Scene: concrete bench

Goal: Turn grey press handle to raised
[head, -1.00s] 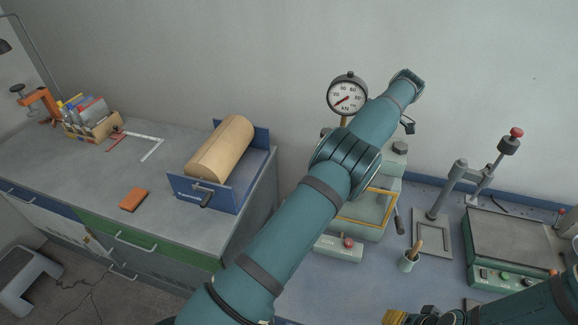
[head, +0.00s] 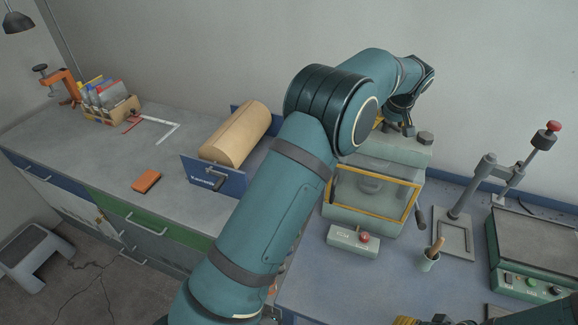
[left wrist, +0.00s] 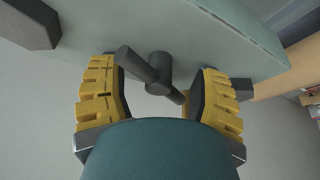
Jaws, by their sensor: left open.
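The press (head: 400,152) is a pale grey-green machine with a yellow-framed window, on the blue bench top. In the left wrist view a dark grey T-shaped handle (left wrist: 158,68) stands out from the press's pale body (left wrist: 200,30). My left gripper (left wrist: 160,82) is open, its yellow ribbed fingers on either side of the handle; I cannot tell whether they touch it. In the head view my left gripper (head: 396,120) is at the top of the press, and my arm hides the handle there. My right gripper (head: 420,320) is barely in view at the bottom edge.
A lever stand (head: 465,210) and a control unit (head: 540,255) are at right. A blue-ended holder with a tan roll (head: 235,135) is at left.

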